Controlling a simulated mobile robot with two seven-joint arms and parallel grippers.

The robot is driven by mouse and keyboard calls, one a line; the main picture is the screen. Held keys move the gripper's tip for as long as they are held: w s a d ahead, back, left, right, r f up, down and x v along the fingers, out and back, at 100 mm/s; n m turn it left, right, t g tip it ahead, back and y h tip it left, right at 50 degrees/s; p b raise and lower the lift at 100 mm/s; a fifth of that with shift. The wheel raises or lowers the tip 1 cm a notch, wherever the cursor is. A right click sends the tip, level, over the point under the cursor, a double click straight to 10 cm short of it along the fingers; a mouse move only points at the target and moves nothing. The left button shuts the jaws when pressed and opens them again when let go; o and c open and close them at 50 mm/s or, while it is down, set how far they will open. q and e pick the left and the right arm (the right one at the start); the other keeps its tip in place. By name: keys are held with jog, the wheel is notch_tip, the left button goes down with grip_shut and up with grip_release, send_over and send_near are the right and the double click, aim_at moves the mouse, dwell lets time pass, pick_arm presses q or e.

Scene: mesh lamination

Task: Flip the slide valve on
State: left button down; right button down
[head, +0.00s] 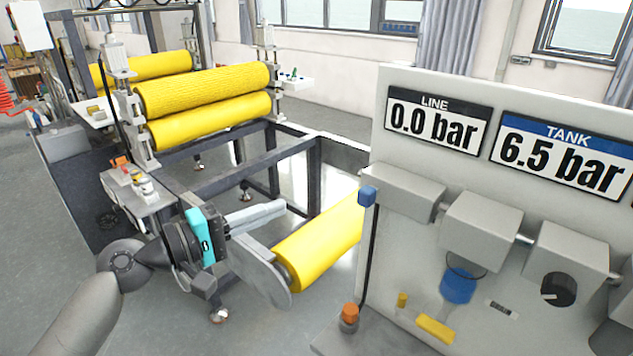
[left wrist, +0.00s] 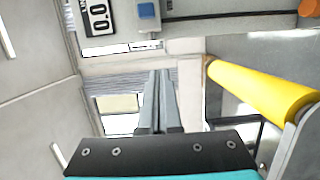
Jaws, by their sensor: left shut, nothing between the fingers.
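The grey air panel (head: 400,165) stands at the right. Its LINE display (head: 435,117) reads 0.0 bar and its TANK display (head: 562,152) reads 6.5 bar. A small blue block (head: 368,196) sits at the panel's left edge; a blue square part also shows in the left wrist view (left wrist: 148,11). I cannot tell for certain which part is the slide valve. My left gripper (head: 284,206) is shut and empty, left of the panel and apart from it; its fingers also show in the left wrist view (left wrist: 160,75). My right gripper is not in view.
The panel carries a blue cup (head: 458,287), a black knob (head: 558,290) and a yellow bar (head: 435,328). An orange button (head: 350,312) stands at its lower left. A yellow roller (head: 325,240) lies close beside my left gripper. The laminator (head: 205,95) stands behind.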

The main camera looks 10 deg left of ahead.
aim_at(367, 196)
pick_arm(q)
jog(key=shift+s+d+r, duration=0.2)
jog(key=shift+s+r, duration=0.05)
jog(key=shift+r, duration=0.45)
jog(key=w+d+p, duration=0.4)
jog(key=d, duration=0.6)
jog(key=shift+d+p, duration=0.4)
jog(key=shift+d+f, duration=0.1)
